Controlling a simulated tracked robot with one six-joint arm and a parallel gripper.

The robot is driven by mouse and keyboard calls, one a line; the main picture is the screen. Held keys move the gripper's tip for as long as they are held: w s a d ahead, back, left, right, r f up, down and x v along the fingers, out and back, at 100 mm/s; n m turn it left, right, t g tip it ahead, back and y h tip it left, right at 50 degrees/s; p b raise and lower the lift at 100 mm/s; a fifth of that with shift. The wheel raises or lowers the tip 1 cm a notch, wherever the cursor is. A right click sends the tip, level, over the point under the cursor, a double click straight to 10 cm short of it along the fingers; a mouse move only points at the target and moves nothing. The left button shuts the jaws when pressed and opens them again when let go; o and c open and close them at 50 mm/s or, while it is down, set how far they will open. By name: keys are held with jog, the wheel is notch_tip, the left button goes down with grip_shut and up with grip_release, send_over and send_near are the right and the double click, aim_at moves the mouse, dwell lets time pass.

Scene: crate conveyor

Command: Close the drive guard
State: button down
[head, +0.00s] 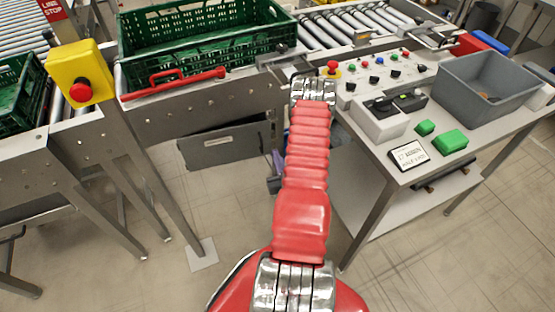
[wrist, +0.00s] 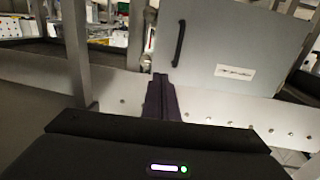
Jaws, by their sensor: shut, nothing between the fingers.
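The drive guard (head: 225,146) is a flat grey panel below the conveyor's side rail, left of my arm in the head view. In the wrist view the guard (wrist: 232,50) shows a black bar handle (wrist: 179,44) and a white label. Its hinge and exact angle are not clear. My gripper (wrist: 160,82) is shut and empty, its dark fingers together just below and left of the handle in the picture. I cannot tell how far apart they are in depth. In the head view my arm mostly hides the gripper.
The conveyor's metal side rail (head: 200,112) carries a green crate (head: 205,55) and a red handle. Conveyor legs stand left. A control table (head: 375,160) with buttons and a grey bin (head: 490,85) stands right of my arm. Floor at lower left is partly clear.

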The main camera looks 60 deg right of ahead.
aim_at(267, 131)
jog(key=x, duration=1)
jog(key=shift+w+d, duration=0.15)
jog(key=shift+w, duration=0.1)
